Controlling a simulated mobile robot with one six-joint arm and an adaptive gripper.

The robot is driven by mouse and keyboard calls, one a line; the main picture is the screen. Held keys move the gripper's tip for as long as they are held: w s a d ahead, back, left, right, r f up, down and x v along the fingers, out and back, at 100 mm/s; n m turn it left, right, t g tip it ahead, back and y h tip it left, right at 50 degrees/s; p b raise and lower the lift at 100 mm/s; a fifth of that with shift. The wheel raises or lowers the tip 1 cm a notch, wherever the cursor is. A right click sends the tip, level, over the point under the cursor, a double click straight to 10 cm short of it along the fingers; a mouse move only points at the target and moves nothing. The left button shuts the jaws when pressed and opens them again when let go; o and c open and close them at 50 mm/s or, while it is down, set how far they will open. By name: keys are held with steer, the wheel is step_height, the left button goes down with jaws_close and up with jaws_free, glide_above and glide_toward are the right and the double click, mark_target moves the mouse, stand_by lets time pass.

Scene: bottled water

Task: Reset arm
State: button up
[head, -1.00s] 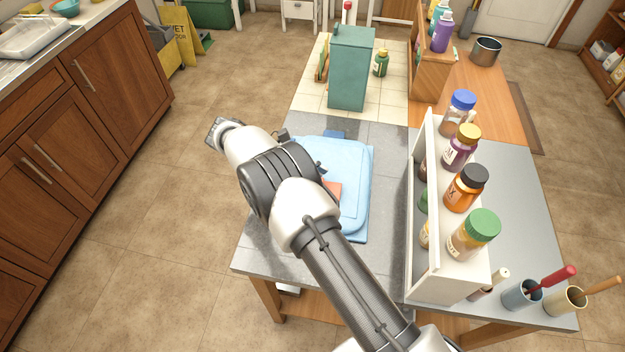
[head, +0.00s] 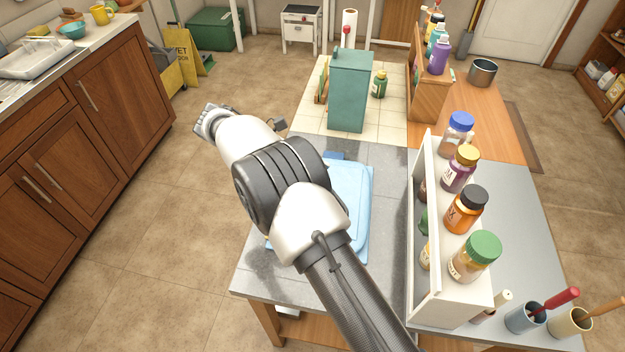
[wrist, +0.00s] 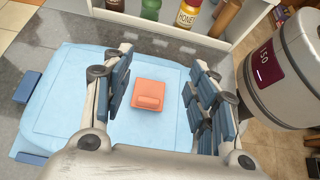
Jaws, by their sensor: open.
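My arm stretches over the grey table (head: 390,290) in the head view, with its end beyond the table's left edge. My gripper (wrist: 160,88) shows in the wrist view with its two padded fingers wide apart and nothing between them. Below it lies a folded light blue cloth (wrist: 70,95) with an orange block-like item (wrist: 148,95) on top, apart from the fingers. The cloth (head: 352,205) is partly hidden by my arm in the head view, and the orange item is hidden there.
A white shelf (head: 425,290) with several capped jars stands right of my arm. A teal box (head: 348,95) stands on the tiled part behind. Two cups with utensils, blue (head: 524,318) and cream (head: 570,322), are at the front right. Floor left of the table is clear.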

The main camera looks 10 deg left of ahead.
stand_by(0.3)
steer(key=s+d+r+m+y, duration=0.3)
steer(key=d+r+m, duration=0.1)
steer(key=d+r, duration=0.4)
steer(key=s+d+r+m+y, duration=0.3)
steer(key=d+r, duration=0.4)
steer(key=r, duration=0.1)
steer(key=s+d+m+t+y, duration=0.2)
steer(key=s+d+m, duration=0.2)
steer(key=s, duration=0.6)
steer(key=s+d+m+t+y, duration=0.2)
steer(key=s+d+m+y, duration=0.1)
steer(key=s+m, duration=0.4)
steer(key=shift+s+d+f+t+y, duration=0.3)
steer(key=shift+s+d+f, duration=0.15)
steer(key=shift+s, duration=1.05)
